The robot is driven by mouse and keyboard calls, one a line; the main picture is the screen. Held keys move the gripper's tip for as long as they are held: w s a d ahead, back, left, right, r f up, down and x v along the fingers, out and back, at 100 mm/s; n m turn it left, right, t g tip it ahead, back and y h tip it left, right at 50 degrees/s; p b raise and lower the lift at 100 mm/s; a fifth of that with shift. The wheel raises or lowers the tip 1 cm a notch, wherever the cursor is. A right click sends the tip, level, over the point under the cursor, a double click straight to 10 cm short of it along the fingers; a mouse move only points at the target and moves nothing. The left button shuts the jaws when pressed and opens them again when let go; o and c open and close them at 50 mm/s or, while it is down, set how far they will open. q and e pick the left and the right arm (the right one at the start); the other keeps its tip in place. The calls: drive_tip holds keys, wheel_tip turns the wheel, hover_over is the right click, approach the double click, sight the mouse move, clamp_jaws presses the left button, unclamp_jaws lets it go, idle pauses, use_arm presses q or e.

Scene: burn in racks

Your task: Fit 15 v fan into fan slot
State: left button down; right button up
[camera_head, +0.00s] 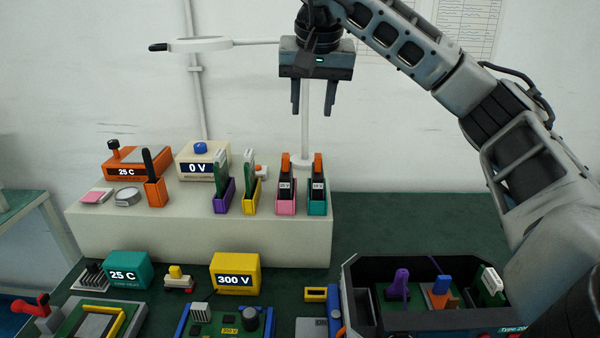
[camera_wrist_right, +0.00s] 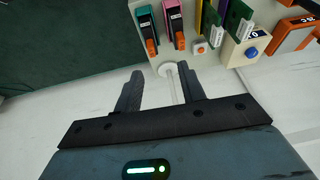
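Two black fan modules with orange tops stand upright in holders on the pale shelf. One (camera_head: 317,180) is in the teal holder (camera_head: 317,207), its small label seeming to read 15 V. The other (camera_head: 285,181) is in the pink holder (camera_head: 286,207). Both also show in the right wrist view, teal-held module (camera_wrist_right: 149,34) and pink-held module (camera_wrist_right: 178,30). My right gripper (camera_head: 313,112) is open and empty, above and behind the modules, fingers down. It also shows in the right wrist view (camera_wrist_right: 160,92). I cannot make out which opening is the fan slot. My left gripper is out of view.
A black open case (camera_head: 362,270) with purple, orange and green-white parts sits at lower right. A lamp pole (camera_head: 305,140) stands behind the holders. Purple (camera_head: 222,203) and yellow (camera_head: 250,204) holders carry green boards. Circuit boards and a yellow 300 V box (camera_head: 235,260) crowd the front table.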

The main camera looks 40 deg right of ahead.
drive_tip(key=d+r, duration=0.1)
drive_tip(key=d, duration=0.1)
drive_tip(key=b, duration=0.2)
hover_over(318, 156)
drive_tip(key=s+a, duration=0.1)
drive_tip(key=s, duration=0.1)
drive_tip(key=shift+h, duration=0.3)
drive_tip(key=f, duration=0.8)
drive_tip(key=shift+s+a+f, duration=0.15)
drive_tip(key=shift+a+f, duration=0.05)
drive_tip(key=shift+f, duration=0.2)
drive_tip(key=x, duration=0.5)
drive_tip(key=shift+w+f+p, duration=0.25)
drive_tip(key=shift+f+p, duration=0.1)
drive_tip(key=shift+p, duration=0.05)
clamp_jaws()
